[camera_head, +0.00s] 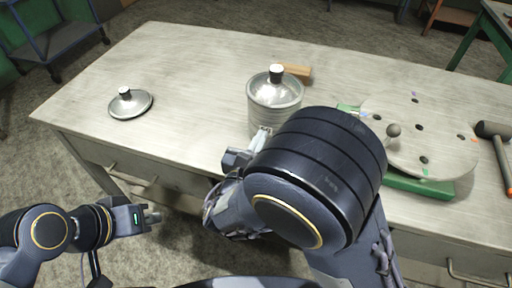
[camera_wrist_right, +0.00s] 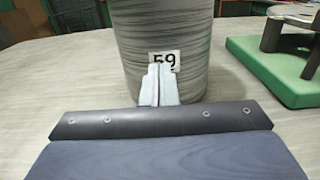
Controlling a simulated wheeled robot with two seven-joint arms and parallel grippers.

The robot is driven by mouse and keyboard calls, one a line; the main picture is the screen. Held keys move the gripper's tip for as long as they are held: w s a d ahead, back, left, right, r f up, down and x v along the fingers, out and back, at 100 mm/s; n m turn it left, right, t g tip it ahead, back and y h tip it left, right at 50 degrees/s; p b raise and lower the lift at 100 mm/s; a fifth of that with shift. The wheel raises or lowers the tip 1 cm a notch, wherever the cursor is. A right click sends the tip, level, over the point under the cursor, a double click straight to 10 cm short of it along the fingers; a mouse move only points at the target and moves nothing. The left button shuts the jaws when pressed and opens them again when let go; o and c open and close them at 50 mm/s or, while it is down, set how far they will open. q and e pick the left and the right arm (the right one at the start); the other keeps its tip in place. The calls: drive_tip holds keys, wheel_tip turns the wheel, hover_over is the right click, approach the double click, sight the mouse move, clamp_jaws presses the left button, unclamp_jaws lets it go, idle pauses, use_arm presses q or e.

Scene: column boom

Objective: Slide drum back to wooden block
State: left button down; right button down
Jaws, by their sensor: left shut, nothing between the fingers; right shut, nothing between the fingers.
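The drum (camera_head: 270,103) is a ribbed grey metal can with a shiny lid and a knob, standing upright on the table. The wooden block (camera_head: 297,72) lies just behind it, partly hidden by the drum; I cannot tell whether they touch. My right gripper (camera_head: 262,135) is shut, its fingertips at the front of the drum near its base. In the right wrist view the shut fingers (camera_wrist_right: 159,84) are in front of the drum (camera_wrist_right: 168,35), over the lower part of its "59" label (camera_wrist_right: 166,60). My left gripper (camera_head: 152,215) is shut and empty, off the table's front edge.
A loose metal lid (camera_head: 130,103) lies at the left of the table (camera_head: 195,70). At the right, a round plate with holes (camera_head: 430,130) stands over a green base (camera_head: 420,184), beside a hammer (camera_head: 497,145). The table between the loose lid and the drum is clear.

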drive_tip(key=b+x, duration=0.1)
drive_tip(key=x, duration=1.5)
drive_tip(key=shift+w+d+b, duration=0.15)
drive_tip(key=shift+b, duration=0.15)
